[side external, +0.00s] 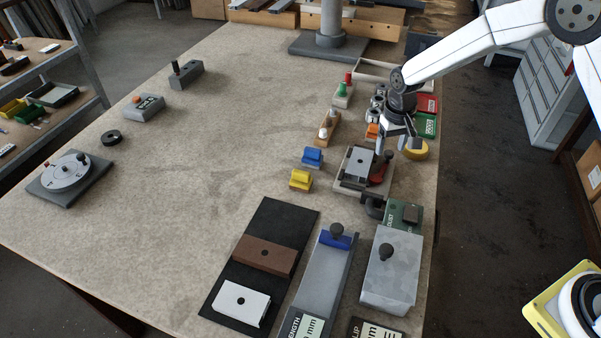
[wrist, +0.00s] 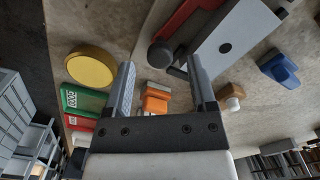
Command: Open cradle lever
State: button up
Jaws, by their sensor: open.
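The cradle (side external: 347,184) is a pale block at the right of the bench with a grey plate (side external: 359,162) that has a dark hole. Its red lever (side external: 378,170) lies along the plate's right side. In the wrist view the red lever (wrist: 188,18) ends in a dark round knob (wrist: 161,55), beside the grey plate (wrist: 236,42). My gripper (side external: 396,146) is open and empty above the cradle's far right side. In the wrist view, the knob shows just beyond and between the fingertips (wrist: 162,72). I cannot tell the exact height gap.
A yellow disc (side external: 415,149), an orange block (side external: 372,131) and green and red boxes (side external: 427,124) lie close to my gripper. Blue (side external: 312,158) and yellow (side external: 300,180) blocks stand left of the cradle. A dark clamp-like part (side external: 374,205) sits in front. The bench's middle is clear.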

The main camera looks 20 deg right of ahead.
jog(key=shift+f, duration=0.8)
grip_shut()
dwell(1.0)
